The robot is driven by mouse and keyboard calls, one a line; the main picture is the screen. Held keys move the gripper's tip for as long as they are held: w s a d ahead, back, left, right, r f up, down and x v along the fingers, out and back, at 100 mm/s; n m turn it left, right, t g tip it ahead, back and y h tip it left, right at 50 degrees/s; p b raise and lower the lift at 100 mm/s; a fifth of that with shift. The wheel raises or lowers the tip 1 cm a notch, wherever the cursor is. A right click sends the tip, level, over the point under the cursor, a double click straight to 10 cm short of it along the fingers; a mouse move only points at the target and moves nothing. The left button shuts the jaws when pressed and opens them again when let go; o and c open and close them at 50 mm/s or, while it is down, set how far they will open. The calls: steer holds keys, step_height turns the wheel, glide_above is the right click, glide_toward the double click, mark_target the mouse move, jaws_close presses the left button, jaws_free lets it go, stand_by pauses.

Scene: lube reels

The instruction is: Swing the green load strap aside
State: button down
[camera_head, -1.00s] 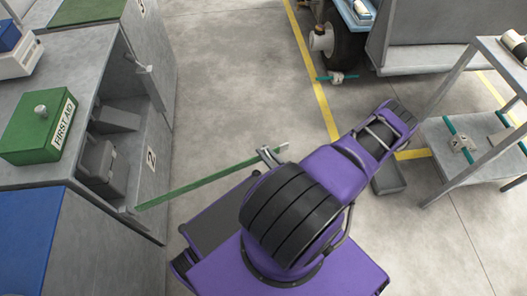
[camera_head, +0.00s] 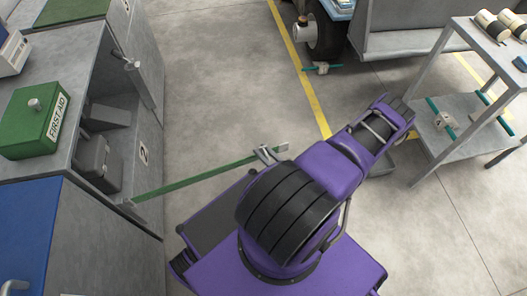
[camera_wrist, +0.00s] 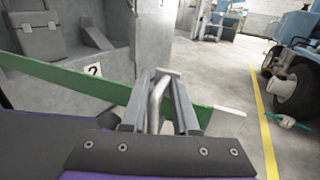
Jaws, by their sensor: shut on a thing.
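The green load strap (camera_head: 205,175) is a long straight green bar. Its left end meets the open bay of the grey cabinet near the label 2, and its pale-tipped far end sticks out over the floor. My gripper (camera_head: 265,154) is shut on the strap near that outer end. In the wrist view the strap (camera_wrist: 70,80) runs from the left behind my gripper (camera_wrist: 160,88), and its light tip shows at the right. A bent grey handle stands between my fingers. The strap's exact joint to the cabinet is too small to tell.
A green first-aid box (camera_head: 35,120) stands on the cabinet top (camera_head: 80,50). Grey cases (camera_head: 98,160) sit in the open bay. A grey shelf cart (camera_head: 425,150) stands at the right, and a wheeled vehicle (camera_head: 322,35) is behind. The floor between cabinet and vehicle is clear.

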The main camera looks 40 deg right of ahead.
steer(key=shift+a+f, duration=0.1)
steer(key=shift+a, duration=0.35)
steer(key=c, duration=0.9)
jaws_free()
steer(key=shift+d, duration=0.15)
steer(key=shift+d, duration=0.15)
steer(key=s, duration=1.7)
steer(key=shift+s, duration=0.2)
